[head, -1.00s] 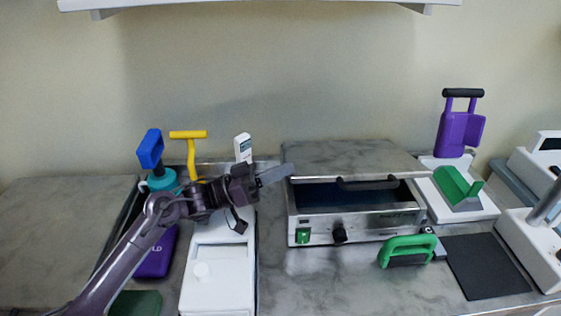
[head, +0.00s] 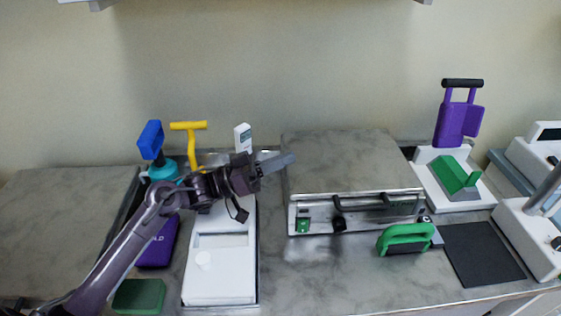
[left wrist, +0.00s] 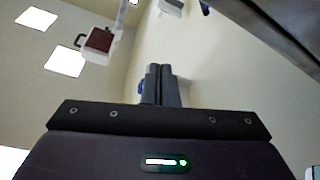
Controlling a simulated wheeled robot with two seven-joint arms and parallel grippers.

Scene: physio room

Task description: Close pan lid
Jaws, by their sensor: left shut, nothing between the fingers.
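The pan is a metal box with a flat grey marbled lid (head: 350,162), right of centre in the head view. The lid lies down flat over the pan's body (head: 318,219), and no dark interior shows. The lid's dark handle (head: 362,201) hangs along the front, above the green switch and black knob. My left gripper (head: 285,161) is at the lid's left edge, shut and empty; I cannot tell whether it touches the lid. Its shut fingers (left wrist: 161,85) also show in the left wrist view. My right gripper is not in view.
A white device (head: 220,268) and a green block (head: 138,296) stand left of the pan. A green-handled tool (head: 405,239) and a dark mat (head: 483,253) lie to the right. A purple holder (head: 457,125) stands behind. The counter in front of the pan is clear.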

